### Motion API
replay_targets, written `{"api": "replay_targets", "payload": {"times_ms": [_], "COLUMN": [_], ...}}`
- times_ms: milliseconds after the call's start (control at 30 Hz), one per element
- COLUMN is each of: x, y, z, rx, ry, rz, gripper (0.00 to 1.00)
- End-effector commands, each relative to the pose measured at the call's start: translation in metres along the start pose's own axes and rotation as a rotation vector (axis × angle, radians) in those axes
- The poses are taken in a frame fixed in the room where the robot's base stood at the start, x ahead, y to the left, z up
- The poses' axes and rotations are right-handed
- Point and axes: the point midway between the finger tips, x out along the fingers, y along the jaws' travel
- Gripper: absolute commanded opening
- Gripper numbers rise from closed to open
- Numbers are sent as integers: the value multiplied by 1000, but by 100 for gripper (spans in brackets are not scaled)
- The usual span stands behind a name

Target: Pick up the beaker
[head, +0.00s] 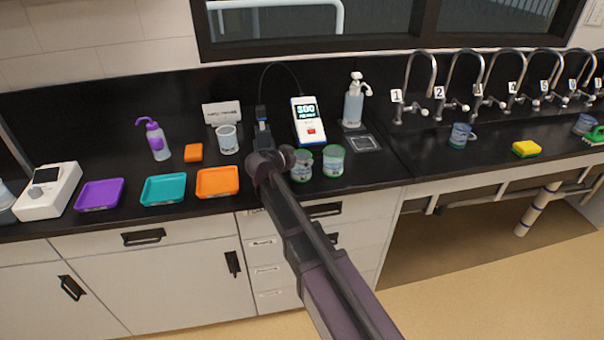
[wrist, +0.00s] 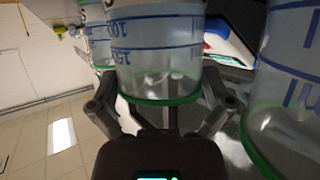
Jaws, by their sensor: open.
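In the wrist view a clear beaker (wrist: 155,60) with blue graduations and a green rim stands between the two spread fingers of my gripper (wrist: 158,88). The fingers are open, one on each side; I cannot tell whether either touches the glass. In the head view my gripper (head: 286,158) is low over the counter, partly hidden by my arm, at the left side of a green-rimmed beaker (head: 303,166). That beaker is partly covered by my wrist.
Another beaker (head: 333,163) stands close on the right, and a cup-like vessel (head: 228,140) on the left. A large beaker (wrist: 290,90) fills the wrist view's right side. A meter (head: 308,121) stands behind; coloured trays (head: 217,182) lie left.

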Motion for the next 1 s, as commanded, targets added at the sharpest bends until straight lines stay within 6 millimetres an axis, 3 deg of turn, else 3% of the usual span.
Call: {"api": "replay_targets", "payload": {"times_ms": [600,633,800,867,1000], "x": [4,4,4,4,4], "y": [0,0,0,0,0], "z": [0,0,0,0,0], "rx": [0,0,0,0,0], "ry": [0,0,0,0,0], "rz": [0,0,0,0,0], "gripper": [100,97,46,31,31]}}
